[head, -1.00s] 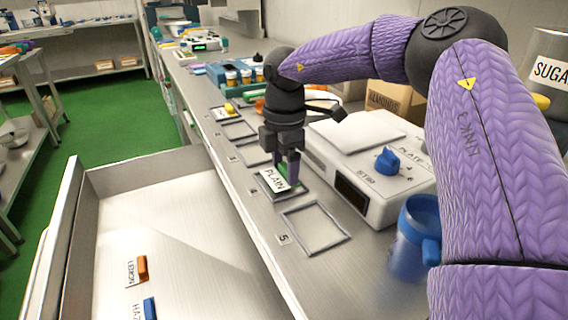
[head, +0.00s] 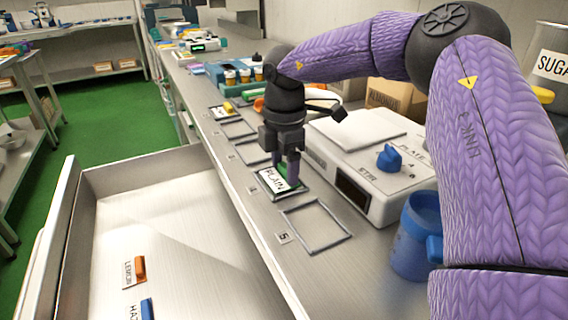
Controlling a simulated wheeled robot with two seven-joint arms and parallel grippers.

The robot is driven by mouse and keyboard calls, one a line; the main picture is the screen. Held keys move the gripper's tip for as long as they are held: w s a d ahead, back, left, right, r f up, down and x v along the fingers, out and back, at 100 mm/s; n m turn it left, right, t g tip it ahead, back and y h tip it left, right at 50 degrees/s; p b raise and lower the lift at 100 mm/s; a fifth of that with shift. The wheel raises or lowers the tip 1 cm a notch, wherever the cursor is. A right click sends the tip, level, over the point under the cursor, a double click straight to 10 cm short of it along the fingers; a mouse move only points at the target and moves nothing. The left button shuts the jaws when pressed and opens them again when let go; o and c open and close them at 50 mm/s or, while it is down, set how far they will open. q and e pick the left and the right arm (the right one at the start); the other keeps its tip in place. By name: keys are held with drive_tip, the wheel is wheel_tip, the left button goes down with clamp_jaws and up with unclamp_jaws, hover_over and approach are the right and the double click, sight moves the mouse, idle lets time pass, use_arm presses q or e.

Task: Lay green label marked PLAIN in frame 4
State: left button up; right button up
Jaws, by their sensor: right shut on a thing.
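The label marked PLAIN (head: 272,181), a white card with a green grip, is at the frame just left of the stirring plate. My right gripper (head: 287,180) points down and is shut on the label's green part. The label lies nearly flat over frame 4 (head: 300,193), whose dark rim shows around it; whether it touches the counter I cannot tell. The empty frame 5 (head: 315,227) lies nearer, with its number tag (head: 283,238) beside it. My left gripper is not in view.
A white stirring plate (head: 375,160) with a blue knob stands right of the frames. A blue mug (head: 412,250) stands near my right arm. An open drawer (head: 190,230) holds an orange-gripped LEMON label (head: 139,269) and a blue-gripped label (head: 147,309).

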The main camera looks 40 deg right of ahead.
idle(0.4)
drive_tip(key=shift+f, duration=0.2)
drive_tip(key=o, duration=1.1)
drive_tip(key=shift+r, duration=0.1)
